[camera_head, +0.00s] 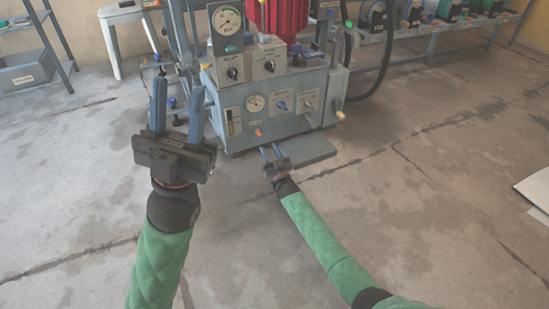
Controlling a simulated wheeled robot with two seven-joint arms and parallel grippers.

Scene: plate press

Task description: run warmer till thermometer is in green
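A blue-grey press unit (279,126) stands ahead with gauges and knobs on its front. A round dial (255,103) sits low on the front, and a larger dial (226,20) sits on an upright panel. A narrow strip gauge (233,121) is at the front's left. I cannot tell which is the thermometer, and the readings are too small to read. Black knobs (232,72) and (269,66) sit on raised boxes; labels are illegible. My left gripper (178,88) is open and empty, left of the unit. My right gripper (270,149) is open and empty, below its front.
Two lower-front knobs (281,106) and (308,104) sit right of the low dial. A flat grey plate (309,149) extends at the unit's foot. A red ribbed cylinder (280,15) rises above. A white stool (122,14) stands behind left. The foreground floor is clear.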

